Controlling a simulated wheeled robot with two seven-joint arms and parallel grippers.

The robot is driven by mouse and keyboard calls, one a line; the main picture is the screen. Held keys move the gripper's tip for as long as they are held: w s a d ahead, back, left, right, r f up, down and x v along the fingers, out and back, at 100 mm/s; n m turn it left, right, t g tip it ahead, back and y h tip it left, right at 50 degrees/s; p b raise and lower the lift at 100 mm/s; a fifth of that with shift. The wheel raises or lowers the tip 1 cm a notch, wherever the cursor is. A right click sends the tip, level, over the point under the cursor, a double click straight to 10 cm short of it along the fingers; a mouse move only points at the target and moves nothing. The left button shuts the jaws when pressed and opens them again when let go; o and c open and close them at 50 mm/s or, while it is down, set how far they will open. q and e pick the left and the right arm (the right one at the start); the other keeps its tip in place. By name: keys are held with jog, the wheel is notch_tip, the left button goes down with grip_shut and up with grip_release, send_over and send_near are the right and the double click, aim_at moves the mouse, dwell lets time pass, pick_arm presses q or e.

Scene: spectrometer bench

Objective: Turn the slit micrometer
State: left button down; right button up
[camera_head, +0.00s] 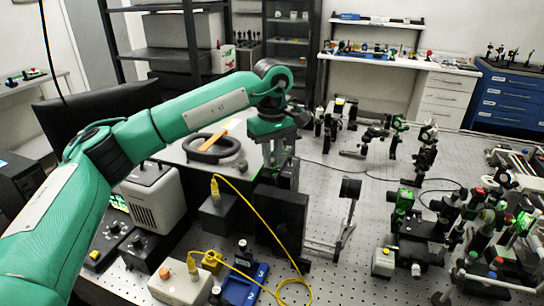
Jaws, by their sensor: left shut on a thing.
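My left arm reaches in from the left, and its gripper (272,158) points down at the right edge of a pale instrument box (178,153). The gripper is shut on a small part at this edge, which appears to be the slit micrometer. The fingers hide most of that part, so its scale and turn cannot be read. A black ring (212,148) lies on top of the box, with an orange strip (214,134) across it. My right gripper is not in view.
A black panel (280,222) stands just below the gripper. A yellow cable (262,235) loops over the bench near a blue block (241,288). A lens on a rail (345,215) and crowded optic mounts (440,235) stand to the right. Bare perforated bench (330,180) lies between.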

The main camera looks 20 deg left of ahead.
aim_at(273, 159)
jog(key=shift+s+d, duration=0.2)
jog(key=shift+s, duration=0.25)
pick_arm(q)
jog(key=c, duration=1.3)
grip_release()
jog(key=shift+c, duration=0.2)
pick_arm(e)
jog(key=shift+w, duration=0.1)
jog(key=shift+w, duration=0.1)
